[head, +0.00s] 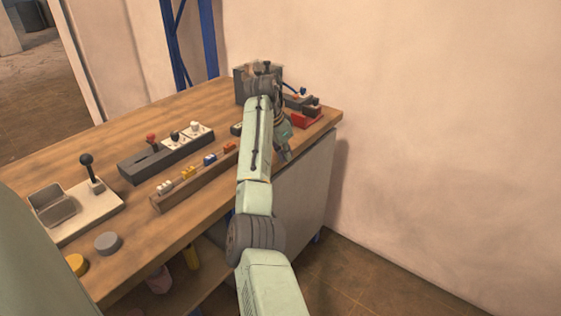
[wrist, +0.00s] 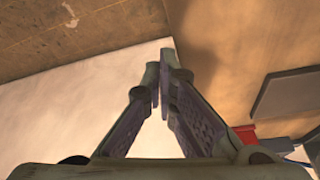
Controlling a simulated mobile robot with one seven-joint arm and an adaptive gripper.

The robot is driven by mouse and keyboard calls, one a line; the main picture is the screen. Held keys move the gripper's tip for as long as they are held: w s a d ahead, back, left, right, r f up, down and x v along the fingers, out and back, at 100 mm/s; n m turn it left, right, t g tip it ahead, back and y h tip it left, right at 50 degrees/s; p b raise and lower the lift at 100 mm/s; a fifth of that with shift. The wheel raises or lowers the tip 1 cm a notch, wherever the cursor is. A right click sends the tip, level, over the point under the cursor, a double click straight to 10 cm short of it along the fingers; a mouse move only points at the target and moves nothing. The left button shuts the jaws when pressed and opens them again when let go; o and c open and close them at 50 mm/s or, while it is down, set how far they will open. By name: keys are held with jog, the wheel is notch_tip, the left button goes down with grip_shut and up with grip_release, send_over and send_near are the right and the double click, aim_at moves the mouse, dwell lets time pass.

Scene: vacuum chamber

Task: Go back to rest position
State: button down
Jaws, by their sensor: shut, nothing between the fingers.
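My gripper (wrist: 164,75) is shut and empty in the wrist view, its two fingertips together. In the head view my arm reaches forward over the right end of the wooden workbench (head: 120,158). In the wrist view the fingertips overlie the boundary between a pale panel (wrist: 80,110) and the brown bench surface.
A dark box (head: 242,86) and a red tray (head: 306,121) stand close to my arm at the bench's far end. A switch block (head: 150,165), a wooden rack (head: 180,195) and a lever plate (head: 100,205) lie to the left. Floor right of the bench is clear.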

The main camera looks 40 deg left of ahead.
jog(key=shift+r, duration=0.3)
jog(key=shift+w, duration=0.1)
